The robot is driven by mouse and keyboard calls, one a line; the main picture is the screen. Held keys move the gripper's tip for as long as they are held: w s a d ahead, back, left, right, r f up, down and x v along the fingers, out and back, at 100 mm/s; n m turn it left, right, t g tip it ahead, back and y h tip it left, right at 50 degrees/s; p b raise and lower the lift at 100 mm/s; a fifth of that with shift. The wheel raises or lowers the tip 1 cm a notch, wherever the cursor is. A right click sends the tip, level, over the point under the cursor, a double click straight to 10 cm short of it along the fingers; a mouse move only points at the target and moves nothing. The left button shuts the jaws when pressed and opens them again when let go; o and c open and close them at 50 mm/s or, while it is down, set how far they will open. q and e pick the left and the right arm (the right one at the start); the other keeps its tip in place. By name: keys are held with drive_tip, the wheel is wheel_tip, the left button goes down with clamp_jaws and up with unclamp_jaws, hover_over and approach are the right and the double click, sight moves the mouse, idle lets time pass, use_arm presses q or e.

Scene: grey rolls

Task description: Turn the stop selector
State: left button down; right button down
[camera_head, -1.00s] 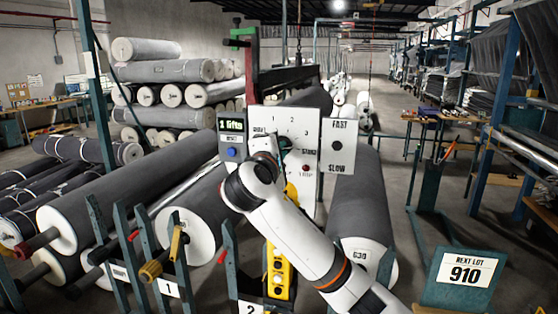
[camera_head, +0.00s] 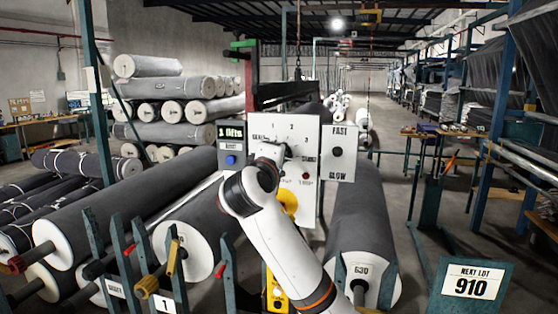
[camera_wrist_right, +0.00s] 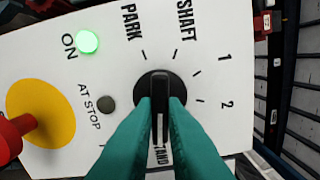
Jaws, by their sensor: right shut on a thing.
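The stop selector is a black bar-shaped knob (camera_wrist_right: 160,92) on a white control panel (camera_head: 300,200). In the right wrist view the panel carries the labels PARK, SHAFT, 1, 2 and a partly covered STAND around it. The bar stands nearly upright in that picture, its upper end between the tick marks near PARK and SHAFT. In the head view my white wrist hides the knob. My left gripper is not in view.
A green ON lamp (camera_wrist_right: 87,41) is lit, and a dark AT STOP lamp (camera_wrist_right: 106,104) is beside it. A red button on a yellow disc (camera_wrist_right: 40,112) sits close by. A FAST/SLOW plate (camera_head: 338,153) adjoins the panel. Grey rolls (camera_head: 362,215) lie on both sides below.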

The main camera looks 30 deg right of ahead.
drive_tip(key=shift+f, duration=0.15)
drive_tip(key=c, duration=1.5)
unclamp_jaws()
drive_tip(key=b+v, duration=0.4)
drive_tip(key=v, duration=0.8)
